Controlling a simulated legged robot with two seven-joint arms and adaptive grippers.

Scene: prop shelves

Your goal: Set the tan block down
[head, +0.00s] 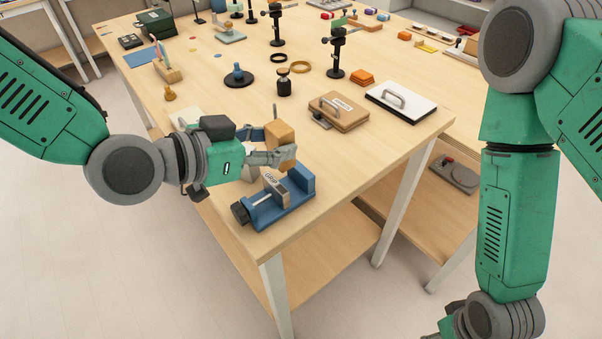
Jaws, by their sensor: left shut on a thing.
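My left gripper (282,150) is shut on the tan block (279,130), near the table's front left edge. The block is upright between the fingers, and a finger covers part of its lower half. A blue vise (265,212) with a grey jaw plate stands just in front of and below the block in the picture. I cannot tell whether the block touches anything under it. My right arm hangs at the right side, and its fingers are out of the frame.
The wooden table (345,165) is bare right of the block. Behind are a tan case (338,112), a white board with a handle (400,102), an orange block (361,77), a black weight (284,84) and a blue-knobbed disc (238,78).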

